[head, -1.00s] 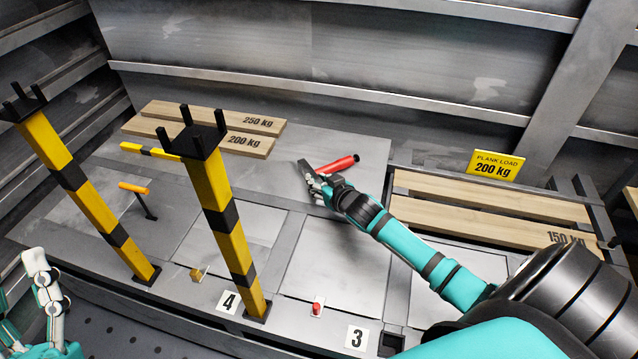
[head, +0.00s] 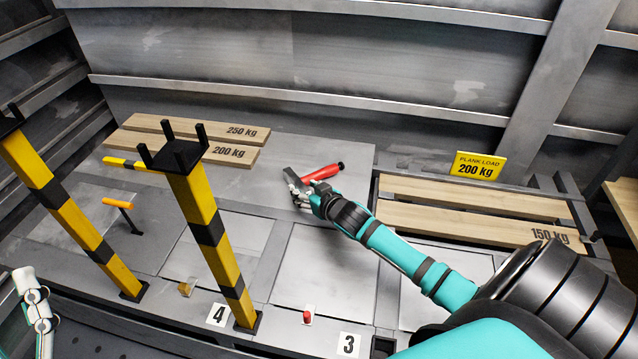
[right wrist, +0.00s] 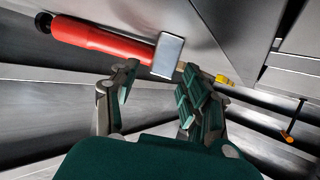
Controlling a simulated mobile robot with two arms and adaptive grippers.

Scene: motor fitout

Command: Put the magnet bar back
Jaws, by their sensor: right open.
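The magnet bar appears to be the tool with a red handle (head: 322,173) and a grey metal bar at its left end (head: 292,177). In the right wrist view, the red handle (right wrist: 100,40) runs to the upper left and the grey end (right wrist: 168,55) faces me. My right gripper (head: 300,194) is open, with its fingertips (right wrist: 155,88) close to the grey end. I cannot tell whether they touch it. My left gripper (head: 34,300) is at the lower left edge, partly cut off, away from the tool.
Two yellow-black posts (head: 208,235) (head: 62,218) stand on the left. Planks (head: 190,140) lie at the back left, more (head: 470,215) on the right by a yellow load sign (head: 479,167). An orange-handled hammer-like tool (head: 120,204) stands left. The middle panel (head: 325,270) is mostly clear.

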